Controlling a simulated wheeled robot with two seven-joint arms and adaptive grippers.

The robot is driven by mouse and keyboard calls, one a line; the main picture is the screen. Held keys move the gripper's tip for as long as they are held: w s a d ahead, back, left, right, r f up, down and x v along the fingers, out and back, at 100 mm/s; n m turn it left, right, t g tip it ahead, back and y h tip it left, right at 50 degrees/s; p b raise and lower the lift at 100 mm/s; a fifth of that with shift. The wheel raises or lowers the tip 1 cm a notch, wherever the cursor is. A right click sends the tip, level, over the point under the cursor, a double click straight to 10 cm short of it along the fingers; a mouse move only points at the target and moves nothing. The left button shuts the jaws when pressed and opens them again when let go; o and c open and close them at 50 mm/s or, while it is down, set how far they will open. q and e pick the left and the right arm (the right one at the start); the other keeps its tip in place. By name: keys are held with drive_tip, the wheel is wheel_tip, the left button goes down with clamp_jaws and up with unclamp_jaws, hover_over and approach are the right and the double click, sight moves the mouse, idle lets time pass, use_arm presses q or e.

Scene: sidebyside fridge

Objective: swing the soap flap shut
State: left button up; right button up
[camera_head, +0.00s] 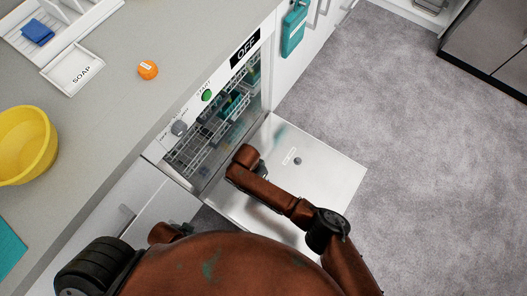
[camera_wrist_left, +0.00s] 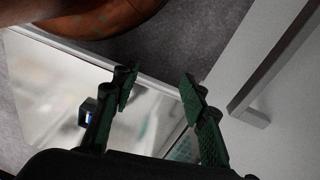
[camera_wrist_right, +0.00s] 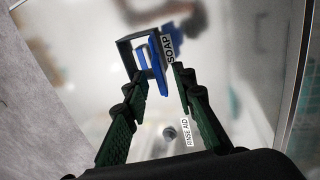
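The soap dispenser shows in the right wrist view as a dark square frame (camera_wrist_right: 125,48) on the dishwasher door's inner face, beside a SOAP label. A blue piece (camera_wrist_right: 155,62) with a pale part stands at the frame; I cannot tell which part is the flap or its exact angle. My right gripper (camera_wrist_right: 160,73) is open, its fingertips apart on either side of the blue piece's near end; contact is unclear. My left gripper (camera_wrist_left: 158,76) is open and empty near the door. The dispenser also shows at the left wrist view's left (camera_wrist_left: 86,108). Neither gripper shows in the head view.
The dishwasher door (camera_head: 325,180) lies lowered, with loaded racks (camera_head: 205,135) behind it. A rinse-aid cap (camera_wrist_right: 170,132) is near my right fingers. A cabinet handle (camera_wrist_left: 250,115) is right of my left gripper. The counter holds a yellow bowl (camera_head: 25,145) and orange ball (camera_head: 148,70).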

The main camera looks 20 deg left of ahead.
drive_tip(key=shift+b+x, duration=0.3)
drive_tip(key=shift+x, duration=0.45)
use_arm(q)
drive_tip(key=shift+w+d+f+t, duration=0.5)
drive_tip(key=shift+w+d+f, duration=0.15)
drive_tip(key=shift+w+f, duration=0.3)
drive_tip(key=shift+s, duration=0.1)
use_arm(e)
clamp_jaws()
